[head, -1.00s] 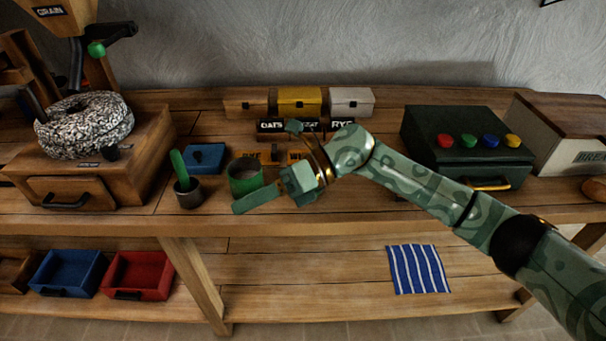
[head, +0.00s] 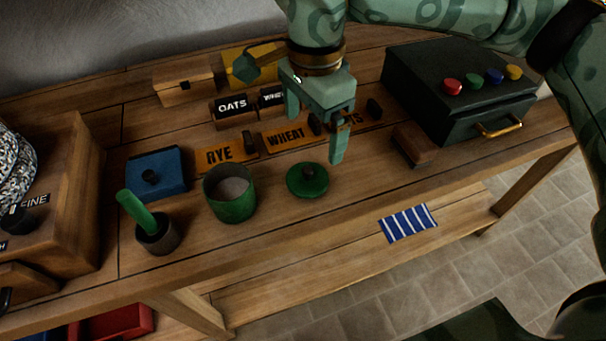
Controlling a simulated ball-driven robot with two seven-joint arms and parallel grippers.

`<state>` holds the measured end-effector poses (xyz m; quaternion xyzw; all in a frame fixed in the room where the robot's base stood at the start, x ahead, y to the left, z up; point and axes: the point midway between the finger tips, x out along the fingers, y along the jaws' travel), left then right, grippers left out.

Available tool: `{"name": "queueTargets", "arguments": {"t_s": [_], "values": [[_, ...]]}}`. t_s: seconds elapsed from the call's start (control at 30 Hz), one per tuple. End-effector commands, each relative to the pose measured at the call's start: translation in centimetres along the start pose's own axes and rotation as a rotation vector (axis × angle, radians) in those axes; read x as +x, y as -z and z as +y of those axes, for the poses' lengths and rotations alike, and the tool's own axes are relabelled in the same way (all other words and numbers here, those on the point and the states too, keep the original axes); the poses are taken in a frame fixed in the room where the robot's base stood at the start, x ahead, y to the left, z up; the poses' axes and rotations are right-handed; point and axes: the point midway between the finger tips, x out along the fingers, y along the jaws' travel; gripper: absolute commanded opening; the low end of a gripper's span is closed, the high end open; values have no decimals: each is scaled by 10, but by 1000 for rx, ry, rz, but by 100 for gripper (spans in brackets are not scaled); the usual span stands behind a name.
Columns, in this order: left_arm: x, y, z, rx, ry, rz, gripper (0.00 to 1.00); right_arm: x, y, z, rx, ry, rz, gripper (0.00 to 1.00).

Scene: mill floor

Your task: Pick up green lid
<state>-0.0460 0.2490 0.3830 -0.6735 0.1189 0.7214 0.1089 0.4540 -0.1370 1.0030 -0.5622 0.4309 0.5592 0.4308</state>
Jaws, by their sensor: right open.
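The green lid (head: 307,181) lies flat on the wooden table, a round disc with a dark knob on top. It is just right of an open green canister (head: 231,196) with pale contents. My right gripper (head: 318,136) is open and empty. It points down, above and slightly behind the lid in the picture, with its fingers apart from the lid. My left gripper is not in view.
A mortar with green pestle (head: 156,236) and a blue lidded box (head: 156,174) stand left of the canister. Orange RYE (head: 222,155) and WHEAT (head: 288,137) plates lie behind. A dark box with coloured buttons (head: 456,90) stands right.

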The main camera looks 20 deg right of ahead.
Motion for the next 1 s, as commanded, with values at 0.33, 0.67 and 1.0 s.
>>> {"name": "queueTargets", "arguments": {"t_s": [0.33,0.67,1.0], "values": [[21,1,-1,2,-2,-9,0,65,-1,0,2,-3,-4,95],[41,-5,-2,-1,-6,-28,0,112,-8,-1,1,-7,-5,95],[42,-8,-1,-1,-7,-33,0,118,-7,-1,3,0,-3,95]]}}
